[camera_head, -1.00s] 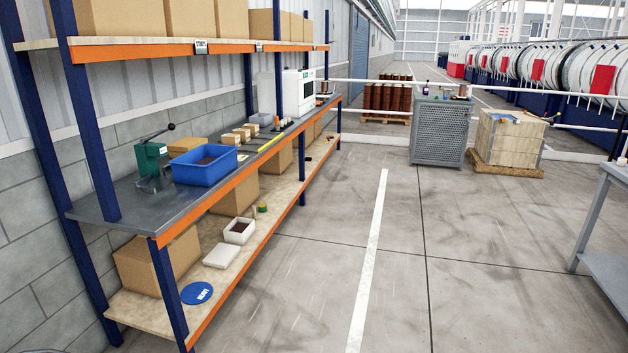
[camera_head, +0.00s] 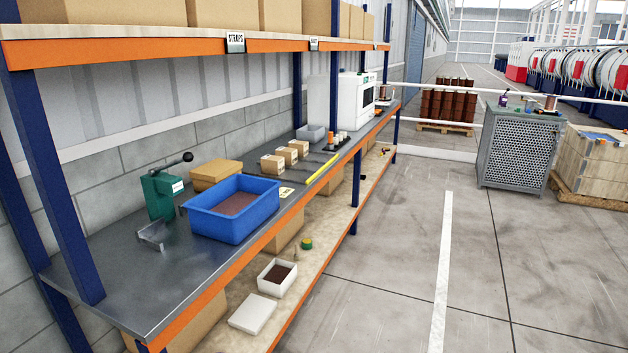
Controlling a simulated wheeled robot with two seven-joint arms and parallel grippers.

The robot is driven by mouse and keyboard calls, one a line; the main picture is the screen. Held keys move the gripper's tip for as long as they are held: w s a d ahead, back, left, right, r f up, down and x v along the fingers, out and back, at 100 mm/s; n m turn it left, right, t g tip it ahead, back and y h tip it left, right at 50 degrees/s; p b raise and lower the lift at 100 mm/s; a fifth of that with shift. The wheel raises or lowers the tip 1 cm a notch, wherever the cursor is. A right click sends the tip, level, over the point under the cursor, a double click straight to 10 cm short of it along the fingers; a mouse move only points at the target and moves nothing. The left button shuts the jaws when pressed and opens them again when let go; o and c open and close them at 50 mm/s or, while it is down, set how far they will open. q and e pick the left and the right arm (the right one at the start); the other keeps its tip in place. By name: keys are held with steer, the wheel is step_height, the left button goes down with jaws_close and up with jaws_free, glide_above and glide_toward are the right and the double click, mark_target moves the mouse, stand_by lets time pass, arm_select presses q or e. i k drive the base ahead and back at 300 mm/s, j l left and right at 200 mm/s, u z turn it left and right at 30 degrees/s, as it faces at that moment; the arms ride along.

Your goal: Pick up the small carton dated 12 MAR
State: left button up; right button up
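Three small cartons stand in a row on the grey worktop of the rack: a near one (camera_head: 272,164), a middle one (camera_head: 286,156) and a far one (camera_head: 299,148). They are brown with pale tops or labels. No date can be read on any of them at this size, so I cannot tell which is dated 12 MAR. A larger brown box (camera_head: 216,174) stands to their left, behind the blue bin. Neither of my grippers shows in the head view.
A blue bin (camera_head: 233,209) and a green press (camera_head: 162,193) stand on the near worktop (camera_head: 105,270). A yellow strip (camera_head: 322,174) lies right of the cartons. Blue uprights and an upper shelf frame the worktop. The floor (camera_head: 400,240) to the right is clear.

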mark_target(290, 154)
steer(key=i+l+u, duration=0.1)
steer(key=i+u, duration=0.2)
steer(key=i, duration=1.25)
steer(key=i+l+u, duration=0.15)
steer(key=l, duration=0.5)
steer(key=i+l+u, duration=0.2)
steer(key=l, duration=0.45)
steer(key=l+u, duration=0.15)
steer(key=l, duration=0.45)
